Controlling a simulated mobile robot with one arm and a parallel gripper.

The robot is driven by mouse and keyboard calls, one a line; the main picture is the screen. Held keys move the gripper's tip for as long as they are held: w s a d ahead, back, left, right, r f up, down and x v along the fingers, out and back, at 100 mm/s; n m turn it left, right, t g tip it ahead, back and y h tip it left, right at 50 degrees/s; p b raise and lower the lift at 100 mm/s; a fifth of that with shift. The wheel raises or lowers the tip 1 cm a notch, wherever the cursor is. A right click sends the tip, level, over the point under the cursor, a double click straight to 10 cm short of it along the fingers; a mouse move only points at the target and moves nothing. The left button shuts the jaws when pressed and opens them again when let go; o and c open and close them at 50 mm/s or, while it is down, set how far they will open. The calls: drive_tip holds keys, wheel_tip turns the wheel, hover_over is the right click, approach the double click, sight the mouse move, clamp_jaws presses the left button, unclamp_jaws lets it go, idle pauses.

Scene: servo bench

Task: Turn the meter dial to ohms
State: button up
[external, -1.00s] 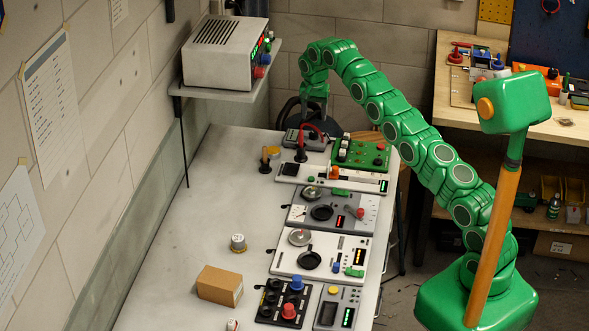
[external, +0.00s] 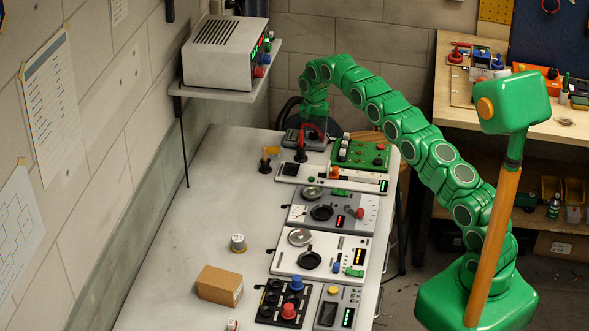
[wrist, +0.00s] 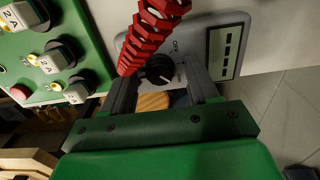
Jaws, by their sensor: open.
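The meter (external: 291,137) is a grey box at the far end of the bench, partly hidden by my arm's end in the external view. In the wrist view its grey face (wrist: 202,34) carries a black round dial (wrist: 160,69) and a display with dark bars (wrist: 223,52). Small markings surround the dial; I cannot read its setting for sure. My gripper (wrist: 162,76) is open, with its two fingers on either side of the dial. I cannot tell whether they touch it. In the external view my gripper (external: 314,118) points down over the meter.
A coiled red cable (wrist: 150,32) crosses the meter's face close to the dial and left finger. A green board (external: 361,153) with knobs stands beside the meter.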

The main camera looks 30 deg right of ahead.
sight(314, 133)
drive_tip(key=c, duration=1)
drive_tip(key=shift+n, duration=0.7)
drive_tip(key=shift+c, duration=0.2)
drive_tip(key=o, duration=1)
drive_tip(key=shift+o, duration=0.2)
drive_tip(key=shift+r, duration=0.1)
drive_tip(key=shift+r, duration=3.8)
